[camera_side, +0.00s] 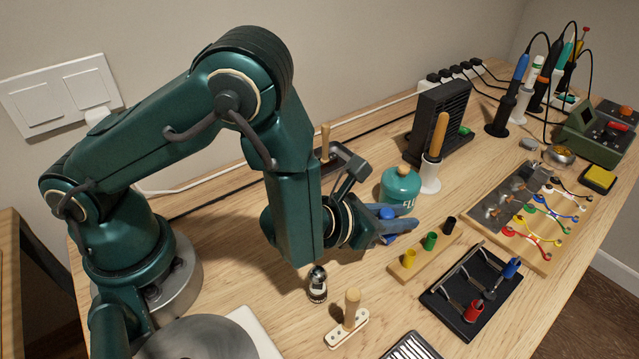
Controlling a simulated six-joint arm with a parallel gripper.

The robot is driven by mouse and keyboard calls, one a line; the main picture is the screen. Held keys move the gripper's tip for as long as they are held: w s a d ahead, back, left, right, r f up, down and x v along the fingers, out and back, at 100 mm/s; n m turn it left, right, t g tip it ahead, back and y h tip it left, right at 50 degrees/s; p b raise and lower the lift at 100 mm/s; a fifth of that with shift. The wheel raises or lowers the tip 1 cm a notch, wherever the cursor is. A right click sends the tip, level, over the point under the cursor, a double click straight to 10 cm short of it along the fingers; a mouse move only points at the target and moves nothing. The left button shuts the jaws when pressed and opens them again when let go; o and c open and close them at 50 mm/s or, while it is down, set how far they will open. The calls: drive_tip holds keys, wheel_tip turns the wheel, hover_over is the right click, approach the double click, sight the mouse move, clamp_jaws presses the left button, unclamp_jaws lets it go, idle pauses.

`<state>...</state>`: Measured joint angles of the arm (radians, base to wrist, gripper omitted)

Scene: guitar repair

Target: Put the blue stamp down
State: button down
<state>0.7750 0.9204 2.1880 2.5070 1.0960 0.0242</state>
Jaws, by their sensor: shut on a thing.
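My gripper (408,218) is near the middle of the picture, in front of a teal bottle. It is shut on the blue stamp (388,213), a small blue piece partly covered by the blue-grey fingers. The stamp's lower end is hard to make out. A wooden strip (425,254) lies to the right and in front of my gripper, with yellow (409,258), green (430,241) and black (449,225) cylinders standing on it. The gripper appears to be above the table, but its exact height cannot be told.
The teal bottle (400,187) stands close behind my gripper. A black tray (444,301) with red and blue pieces lies at front right. A wooden-handled tool (351,308) and a small dark knob-topped piece (317,284) stand in front. Bare table (375,275) shows between them.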

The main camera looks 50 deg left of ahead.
drive_tip(key=shift+f, duration=0.3)
drive_tip(key=c, duration=0.9)
unclamp_jaws()
drive_tip(key=shift+f, duration=0.1)
drive_tip(key=shift+c, duration=0.2)
drive_tip(key=shift+r, duration=0.25)
drive_tip(key=v, duration=0.7)
drive_tip(key=shift+s, duration=0.25)
